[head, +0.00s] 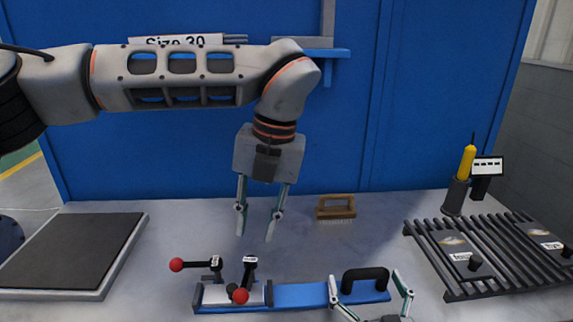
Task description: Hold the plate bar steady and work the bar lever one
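The plate bar (300,294) is a blue bar lying on the grey table at the front. A black arched handle (365,274) stands on its right end. At its left end are two levers with red balls: one reaches left to its ball (176,264), the other slants down toward the front, its ball (240,296) low. Their small white tags are too small to read surely. My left gripper (255,238) hangs above and behind the levers, open and empty, pointing down. My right gripper (366,276) comes from the bottom edge, its fingers spread on both sides of the handle.
A dark flat tray (72,250) lies at left. A wooden brush (336,208) lies behind the bar. A slatted black rack (480,254) with labelled plates is at right, with a yellow-handled tool (466,163) in a holder behind it. A blue wall closes the back.

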